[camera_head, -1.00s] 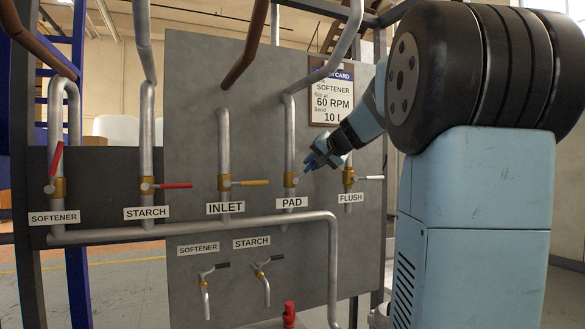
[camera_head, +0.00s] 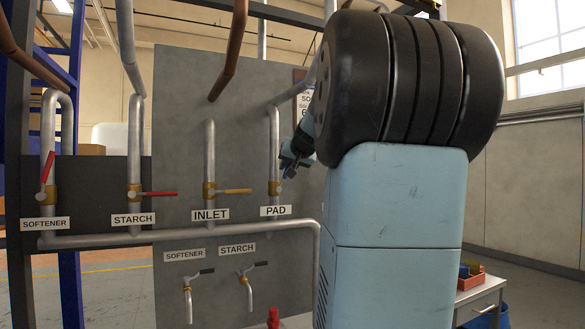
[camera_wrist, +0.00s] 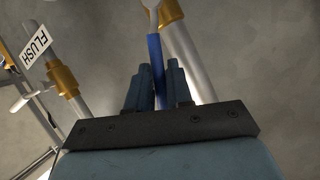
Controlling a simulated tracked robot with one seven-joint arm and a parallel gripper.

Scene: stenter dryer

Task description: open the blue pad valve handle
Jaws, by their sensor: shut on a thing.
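The pad valve (camera_head: 275,187) is a brass body on a grey vertical pipe, just above the PAD label (camera_head: 276,211). Its blue handle (camera_wrist: 155,52) shows in the wrist view as a thin bar running from between my fingers toward the valve, beside the pipe. My gripper (camera_wrist: 158,80) is shut on the handle. In the head view my gripper (camera_head: 290,168) is just up and right of the valve, so the handle slants upward. Most of the handle is hidden there by my gripper and its small size.
Left of it are the inlet valve (camera_head: 210,191) with a yellow handle, the starch valve (camera_head: 134,191) and the softener valve (camera_head: 47,190) with red handles. The FLUSH label (camera_wrist: 38,45) shows in the wrist view. A small table (camera_head: 482,297) stands at right.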

